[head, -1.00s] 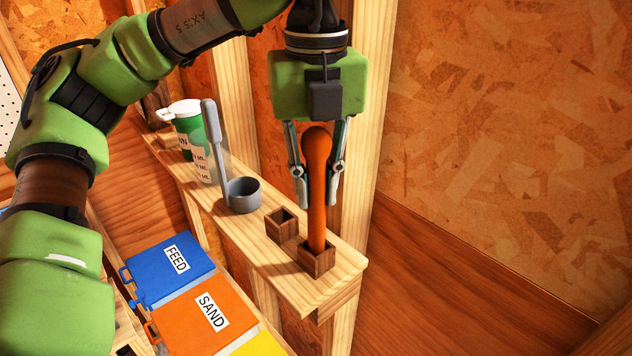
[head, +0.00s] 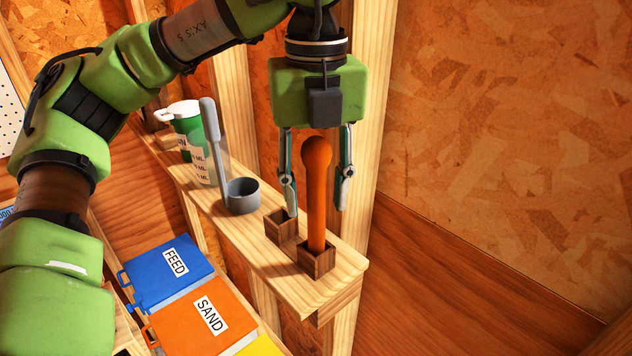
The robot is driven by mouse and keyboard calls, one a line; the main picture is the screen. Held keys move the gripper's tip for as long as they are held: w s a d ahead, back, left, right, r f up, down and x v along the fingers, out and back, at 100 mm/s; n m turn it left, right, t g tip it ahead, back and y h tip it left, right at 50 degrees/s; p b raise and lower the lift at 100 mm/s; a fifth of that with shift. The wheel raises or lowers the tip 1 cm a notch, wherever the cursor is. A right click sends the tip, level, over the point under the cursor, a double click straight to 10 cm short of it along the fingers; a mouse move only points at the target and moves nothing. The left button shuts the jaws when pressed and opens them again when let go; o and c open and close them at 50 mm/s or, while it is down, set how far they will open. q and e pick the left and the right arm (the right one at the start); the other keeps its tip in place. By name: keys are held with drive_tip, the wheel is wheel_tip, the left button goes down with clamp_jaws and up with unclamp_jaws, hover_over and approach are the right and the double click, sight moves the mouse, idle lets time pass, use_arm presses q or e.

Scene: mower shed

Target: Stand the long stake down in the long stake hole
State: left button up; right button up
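The long stake (head: 317,195) is orange-brown with a rounded knob on top. It stands upright in the front square wooden hole block (head: 317,262) near the shelf's end. A second square wooden block (head: 281,228) sits just behind it to the left; the left finger overlaps it in the picture. My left gripper (head: 317,208) is open, its two fingers apart on either side of the stake with visible gaps. The stake's lower end is hidden inside the block. My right gripper is not in view.
On the narrow wooden shelf (head: 335,283) stand a grey long-handled cup (head: 242,195) and a green and white measuring jug (head: 190,140). Below are a blue FEED box (head: 168,270) and an orange SAND box (head: 204,318). A wooden post rises behind the gripper.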

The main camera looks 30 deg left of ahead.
sight(316, 138)
use_arm(q)
wheel_tip(316, 138, up, 12)
idle(0.6)
